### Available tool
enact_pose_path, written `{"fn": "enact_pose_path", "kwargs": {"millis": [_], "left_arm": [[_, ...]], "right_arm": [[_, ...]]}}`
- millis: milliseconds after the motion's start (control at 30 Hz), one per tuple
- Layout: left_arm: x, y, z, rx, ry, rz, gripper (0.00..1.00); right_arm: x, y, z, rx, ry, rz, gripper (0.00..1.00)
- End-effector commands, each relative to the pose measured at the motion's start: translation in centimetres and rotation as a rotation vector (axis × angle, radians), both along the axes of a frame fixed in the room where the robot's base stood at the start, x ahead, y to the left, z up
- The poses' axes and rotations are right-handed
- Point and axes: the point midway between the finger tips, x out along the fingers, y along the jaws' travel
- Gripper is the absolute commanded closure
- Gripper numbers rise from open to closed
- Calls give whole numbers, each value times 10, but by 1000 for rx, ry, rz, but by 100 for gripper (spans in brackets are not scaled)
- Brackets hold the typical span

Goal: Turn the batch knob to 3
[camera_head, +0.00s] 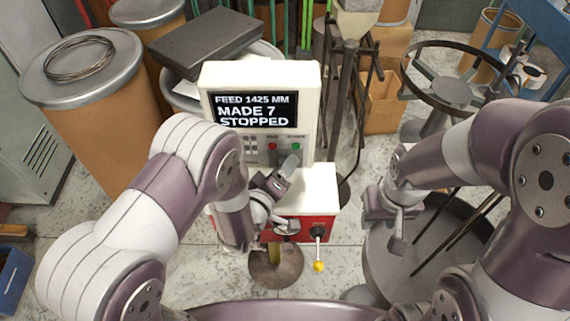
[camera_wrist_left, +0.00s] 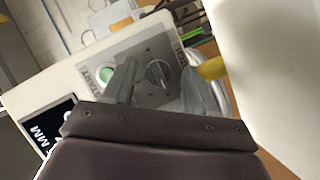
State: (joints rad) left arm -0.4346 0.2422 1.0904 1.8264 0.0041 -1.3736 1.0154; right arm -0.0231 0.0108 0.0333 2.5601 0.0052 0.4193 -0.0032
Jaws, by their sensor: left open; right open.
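The batch knob (camera_wrist_left: 158,72) is a round dark dial with a lighter pointer on a grey plate in the left wrist view. Its scale numbers are too small to read. My left gripper (camera_wrist_left: 163,90) is open, with one finger on each side of the knob in that view; I cannot tell whether they touch it. In the head view my left gripper (camera_head: 289,167) is at the coiler's panel and covers the knob. The coiler's screen (camera_head: 252,110) reads FEED 1425 MM, MADE 7, STOPPED. My right gripper (camera_head: 397,222) is open and empty, away to the right.
A green START button (camera_wrist_left: 107,74) sits beside the knob. A red button (camera_head: 269,146) and keypad are on the panel. A yellow-tipped lever (camera_head: 318,266) sticks out from the red front. A drum (camera_head: 80,68) stands left; a round bin (camera_head: 380,262) stands below my right gripper.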

Motion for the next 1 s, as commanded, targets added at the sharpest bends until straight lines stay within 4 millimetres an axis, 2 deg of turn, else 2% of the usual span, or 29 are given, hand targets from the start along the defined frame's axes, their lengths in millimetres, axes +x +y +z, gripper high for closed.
{"fn": "enact_pose_path", "kwargs": {"millis": [100, 267, 300, 667, 1000], "left_arm": [[0, 0, 0, 0, 0, 0, 43], [0, 0, 0, 0, 0, 0, 95], [0, 0, 0, 0, 0, 0, 98], [0, -1, 3, 55, -2, -1, 98], [0, -3, 6, 308, -1, -3, 98]], "right_arm": [[0, 0, 0, 0, 0, 0, 57], [0, 0, 0, 0, 0, 0, 57], [0, 0, 0, 0, 0, 0, 57], [0, 0, 4, 0, 0, 0, 57], [0, 0, 17, 0, 0, 0, 57]]}}
